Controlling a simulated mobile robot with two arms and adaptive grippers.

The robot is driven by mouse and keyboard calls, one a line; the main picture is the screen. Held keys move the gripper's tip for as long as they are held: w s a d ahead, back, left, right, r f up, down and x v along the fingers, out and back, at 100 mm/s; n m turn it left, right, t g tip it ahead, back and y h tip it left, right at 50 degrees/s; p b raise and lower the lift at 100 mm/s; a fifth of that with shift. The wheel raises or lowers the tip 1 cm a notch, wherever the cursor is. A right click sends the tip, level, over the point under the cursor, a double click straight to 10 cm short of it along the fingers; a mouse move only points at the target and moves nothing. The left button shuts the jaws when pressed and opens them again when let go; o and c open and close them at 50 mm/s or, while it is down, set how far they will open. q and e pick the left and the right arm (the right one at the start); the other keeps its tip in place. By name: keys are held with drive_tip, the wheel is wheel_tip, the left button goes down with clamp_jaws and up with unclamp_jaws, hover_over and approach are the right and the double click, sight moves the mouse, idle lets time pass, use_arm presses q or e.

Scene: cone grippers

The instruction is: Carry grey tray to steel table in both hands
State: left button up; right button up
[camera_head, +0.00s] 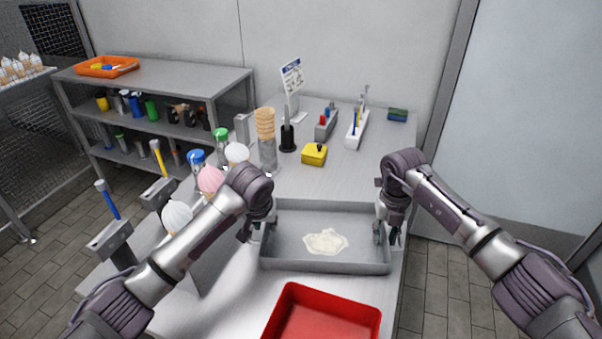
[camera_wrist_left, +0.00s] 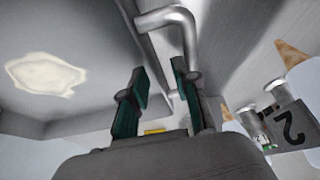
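The grey tray (camera_head: 325,267) lies flat on a grey metal worktop (camera_head: 222,315), with a pale cream puddle (camera_head: 325,242) on its floor. My left gripper (camera_head: 257,226) is at the tray's left wall, and my right gripper (camera_head: 388,236) is at its right wall. In the left wrist view the fingers of my left gripper (camera_wrist_left: 160,75) stand apart, with a bent steel handle (camera_wrist_left: 165,18) close by them. I cannot tell whether they touch it. The right fingers also look apart, one on each side of the tray's right wall; the handle there is hidden.
A red bin (camera_head: 322,312) stands just in front of the tray. Behind it are a yellow box (camera_head: 314,154), a stack of cones (camera_head: 265,125) and a sign (camera_head: 292,78). A metal shelf unit (camera_head: 190,77) with an orange tray (camera_head: 106,67) is at the back left.

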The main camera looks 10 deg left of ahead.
wheel_tip(320, 180, up, 23)
drive_tip(key=p, duration=1.1)
drive_tip(key=shift+f, duration=0.1)
